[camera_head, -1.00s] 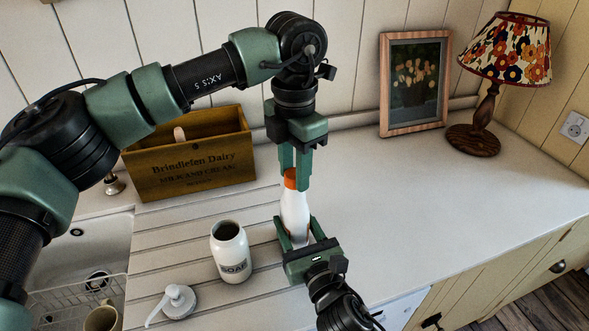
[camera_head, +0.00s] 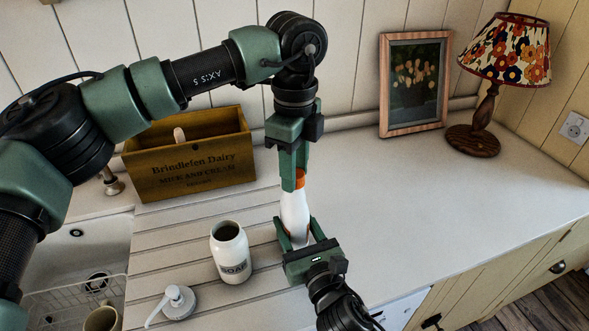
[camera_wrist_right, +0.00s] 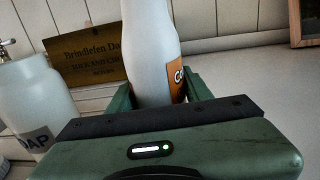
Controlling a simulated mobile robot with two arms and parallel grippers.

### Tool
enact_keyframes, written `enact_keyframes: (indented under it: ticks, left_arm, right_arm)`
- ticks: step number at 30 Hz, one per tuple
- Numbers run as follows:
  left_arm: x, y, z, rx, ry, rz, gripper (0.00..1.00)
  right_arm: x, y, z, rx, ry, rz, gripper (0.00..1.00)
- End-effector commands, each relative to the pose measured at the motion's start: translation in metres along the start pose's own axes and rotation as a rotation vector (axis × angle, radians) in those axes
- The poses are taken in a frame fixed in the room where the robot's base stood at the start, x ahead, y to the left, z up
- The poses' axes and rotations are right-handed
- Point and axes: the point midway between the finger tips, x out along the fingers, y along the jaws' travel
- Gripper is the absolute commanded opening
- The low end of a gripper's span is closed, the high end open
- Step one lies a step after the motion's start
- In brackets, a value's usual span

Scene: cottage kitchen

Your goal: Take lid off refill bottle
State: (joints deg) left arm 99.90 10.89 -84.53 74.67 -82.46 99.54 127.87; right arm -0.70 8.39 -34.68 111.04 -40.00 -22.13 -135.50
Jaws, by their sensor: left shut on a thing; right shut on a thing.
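The white refill bottle (camera_head: 295,213) stands upright on the counter in the head view, with its orange lid (camera_head: 300,178) on top. My left gripper (camera_head: 293,183) comes down from above and is shut on the lid, hiding part of it. My right gripper (camera_head: 294,238) is shut around the lower body of the bottle. In the right wrist view the bottle (camera_wrist_right: 152,50) sits between the green fingers, with part of an orange label showing; its lid is out of that view.
An open white soap jar (camera_head: 231,252) stands left of the bottle, with its pump top (camera_head: 176,302) lying in front. A wooden crate (camera_head: 190,170) is behind. The sink (camera_head: 75,250) is at the left. A picture frame (camera_head: 413,82) and lamp (camera_head: 487,105) stand at the back right; the right counter is clear.

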Motion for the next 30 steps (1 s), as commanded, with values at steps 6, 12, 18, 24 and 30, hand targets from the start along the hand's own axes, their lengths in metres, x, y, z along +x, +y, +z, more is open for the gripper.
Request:
enact_keyframes:
  ticks: [6, 12, 18, 24, 30]
  left_arm:
    - [0.0, 0.0, 0.0, -0.001, 0.0, -0.001, 0.0]
    - [0.0, 0.0, 0.0, 0.001, 0.0, -0.001, 0.0]
    - [-0.001, 0.0, 0.0, 0.001, 0.0, -0.001, 0.0]
    - [-0.007, 0.0, 0.0, 0.001, 0.0, -0.001, 0.0]
    - [-0.014, 0.0, 0.0, 0.002, 0.0, -0.001, 0.0]
  right_arm:
    - [0.0, 0.0, -0.003, 0.0, 0.005, 0.0, 0.0]
    - [0.0, 0.0, -0.003, 0.0, 0.005, 0.0, 0.0]
    - [0.0, 0.0, -0.003, 0.0, 0.005, 0.0, 0.0]
    - [0.0, 0.0, -0.003, 0.0, 0.005, 0.0, 0.0]
    - [0.0, 0.0, -0.003, 0.0, 0.005, 0.0, 0.0]
